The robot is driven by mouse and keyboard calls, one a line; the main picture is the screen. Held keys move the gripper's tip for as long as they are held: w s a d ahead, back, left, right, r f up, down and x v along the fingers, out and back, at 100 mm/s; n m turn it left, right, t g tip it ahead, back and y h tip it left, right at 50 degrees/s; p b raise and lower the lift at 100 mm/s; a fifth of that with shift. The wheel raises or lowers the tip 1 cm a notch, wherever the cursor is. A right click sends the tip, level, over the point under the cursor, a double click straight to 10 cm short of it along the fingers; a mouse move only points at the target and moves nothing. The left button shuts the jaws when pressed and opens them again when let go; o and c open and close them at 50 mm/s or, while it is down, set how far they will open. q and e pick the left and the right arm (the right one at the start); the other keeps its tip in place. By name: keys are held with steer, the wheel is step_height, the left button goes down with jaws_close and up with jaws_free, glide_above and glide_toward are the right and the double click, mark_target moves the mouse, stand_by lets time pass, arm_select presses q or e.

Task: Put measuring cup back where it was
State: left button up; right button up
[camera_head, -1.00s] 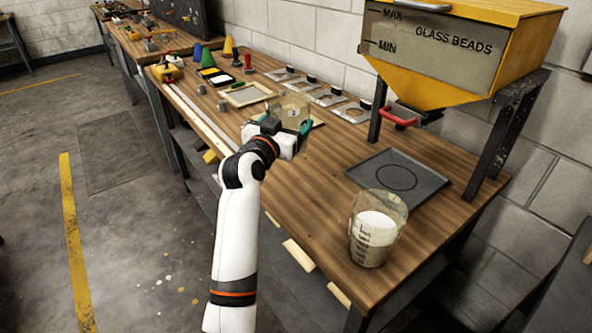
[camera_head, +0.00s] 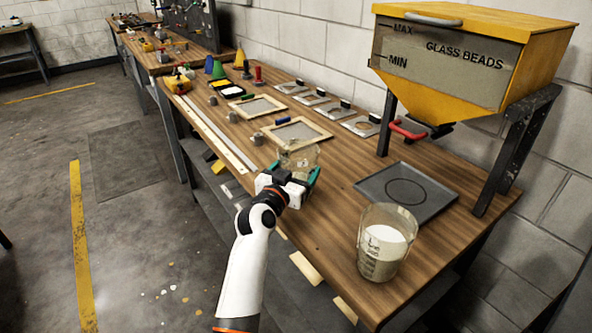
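A clear measuring cup (camera_head: 300,154) is between the green-tipped fingers of my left gripper (camera_head: 292,177), near the front edge of the wooden bench. The fingers grip its sides and partly cover it. It looks upright and seems empty; whether its base touches the bench I cannot tell. A second clear measuring cup (camera_head: 386,243), filled with white material, stands upright at the right front of the bench. My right gripper is not in view.
A dark square tray with a circle (camera_head: 405,193) lies under the yellow glass beads hopper (camera_head: 470,60). Wooden frames (camera_head: 297,134), metal stencil plates (camera_head: 337,111) and cones (camera_head: 216,70) stand farther back. Bare bench (camera_head: 325,215) lies between the held cup and the filled cup.

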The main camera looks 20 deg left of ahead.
arm_select(q)
steer(key=shift+f, duration=0.1)
steer(key=o, duration=1.2)
steer(key=s, duration=0.4)
steer(key=s+a, duration=0.1)
steer(key=s, duration=0.7)
steer(key=shift+a+b, duration=0.25)
steer(key=shift+b, duration=0.1)
